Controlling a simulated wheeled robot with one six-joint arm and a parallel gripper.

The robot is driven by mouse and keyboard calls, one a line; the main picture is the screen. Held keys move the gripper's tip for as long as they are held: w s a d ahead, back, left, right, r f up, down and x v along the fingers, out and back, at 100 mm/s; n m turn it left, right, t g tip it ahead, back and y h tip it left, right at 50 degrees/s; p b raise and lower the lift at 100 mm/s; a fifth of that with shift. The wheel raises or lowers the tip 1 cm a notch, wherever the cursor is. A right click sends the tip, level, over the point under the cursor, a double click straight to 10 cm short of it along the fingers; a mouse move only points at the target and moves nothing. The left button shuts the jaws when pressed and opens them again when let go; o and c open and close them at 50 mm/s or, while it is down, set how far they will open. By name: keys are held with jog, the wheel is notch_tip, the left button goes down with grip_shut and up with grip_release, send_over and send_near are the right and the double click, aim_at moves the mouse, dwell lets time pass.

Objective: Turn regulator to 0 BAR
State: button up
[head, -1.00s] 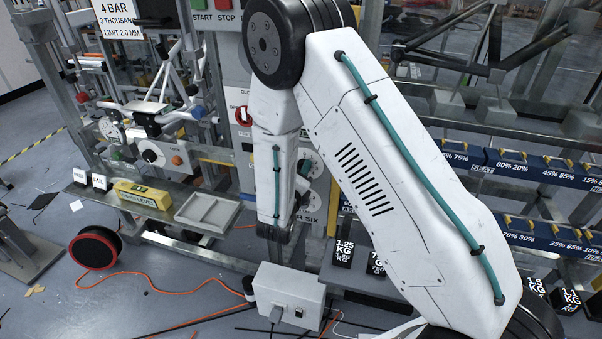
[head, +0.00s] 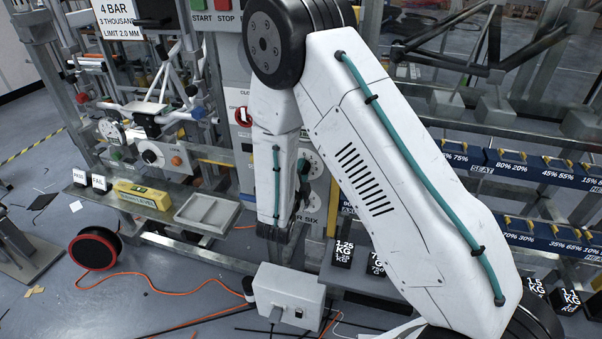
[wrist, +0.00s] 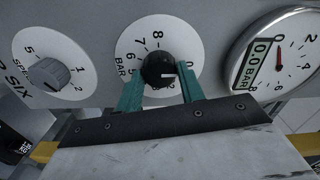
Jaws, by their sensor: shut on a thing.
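The regulator knob (wrist: 157,64) is round and black, on a white dial marked BAR. In the wrist view its white mark points right, between the 2 and the 0 at the dial's right side. The 0 is partly hidden by a finger. My gripper (wrist: 160,82) is shut on the knob, with one teal finger on either side. The round gauge (wrist: 301,58) to the right shows 0.0 BAR on its display, with a red needle pointing upward. In the head view my arm hides most of the gripper and knob.
A grey SPEED knob (wrist: 47,75) on a white dial is close to the left of the regulator. A grey box (head: 285,296) stands on the floor below my arm.

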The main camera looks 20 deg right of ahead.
jog(key=shift+a, duration=0.15)
dwell(0.3)
jog(key=o, duration=1)
jog(key=shift+n, duration=0.3)
jog(key=shift+c, duration=0.2)
jog(key=v, duration=0.7)
jog(key=shift+s+a, duration=0.2)
jog(key=shift+s, duration=0.1)
